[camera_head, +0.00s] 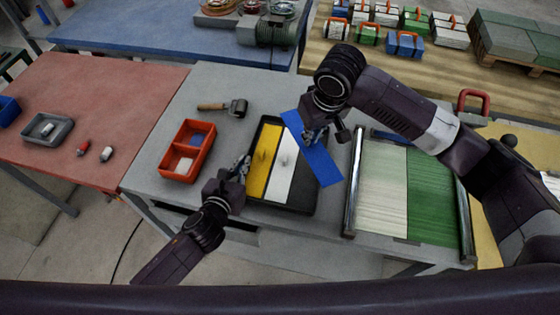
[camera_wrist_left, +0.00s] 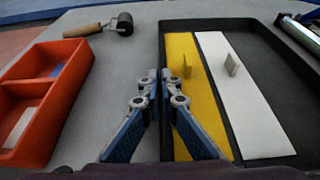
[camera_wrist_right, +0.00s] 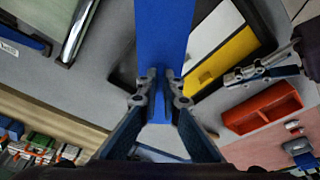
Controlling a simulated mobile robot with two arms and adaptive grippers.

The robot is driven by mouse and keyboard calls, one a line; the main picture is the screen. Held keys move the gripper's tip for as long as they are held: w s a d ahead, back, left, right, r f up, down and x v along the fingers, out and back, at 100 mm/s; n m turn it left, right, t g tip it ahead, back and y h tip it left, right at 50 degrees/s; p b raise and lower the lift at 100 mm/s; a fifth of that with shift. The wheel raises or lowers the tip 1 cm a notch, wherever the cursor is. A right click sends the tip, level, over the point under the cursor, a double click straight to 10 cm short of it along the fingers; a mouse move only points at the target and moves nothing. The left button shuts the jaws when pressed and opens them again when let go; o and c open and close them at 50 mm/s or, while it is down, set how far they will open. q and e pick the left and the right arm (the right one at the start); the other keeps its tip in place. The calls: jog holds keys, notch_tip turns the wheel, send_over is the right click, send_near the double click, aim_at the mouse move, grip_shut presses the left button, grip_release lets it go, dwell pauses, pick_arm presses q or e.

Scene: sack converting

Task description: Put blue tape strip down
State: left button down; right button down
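The blue tape strip (camera_head: 312,148) is in my right gripper (camera_head: 314,134), which is shut on it above the right part of the black tray (camera_head: 301,203). The strip runs up the right wrist view (camera_wrist_right: 165,40), pinched between the fingertips (camera_wrist_right: 163,84). The tray holds a yellow strip (camera_head: 263,158) and a white strip (camera_head: 281,172) side by side, each with a small upright tab. My left gripper (camera_head: 241,168) is at the tray's left side. In the left wrist view its fingers (camera_wrist_left: 158,82) are close together, with nothing seen between them.
An orange two-compartment bin (camera_head: 187,150) and a hand roller (camera_head: 225,107) lie left of the tray on the grey table. A frame with white and green sheets (camera_head: 408,185) stands to the right. A red table (camera_head: 88,110) is at the left.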

aim_at(309, 152)
jog(key=m, duration=0.3)
jog(key=shift+a+f+h, duration=0.15)
jog(key=shift+a+h, duration=0.05)
jog(key=shift+h, duration=0.2)
jog(key=m, duration=0.3)
jog(key=shift+s+d+f+m+h, duration=0.1)
jog(key=shift+s+d+m+h, duration=0.1)
jog(key=shift+m+h, duration=0.1)
jog(key=shift+f+m, duration=0.15)
jog(key=shift+m, duration=0.15)
jog(key=x, duration=0.3)
jog(key=s+x, duration=0.1)
jog(key=x, duration=0.2)
jog(key=s+x, duration=0.1)
jog(key=x, duration=0.2)
jog(key=shift+a+f, duration=0.2)
jog(key=shift+f, duration=0.25)
jog(key=shift+f, duration=0.15)
jog(key=c, duration=2.2)
grip_release()
jog(key=shift+o, duration=0.2)
jog(key=v, duration=1.2)
jog(key=shift+s+a, duration=0.1)
jog(key=shift+s, duration=0.15)
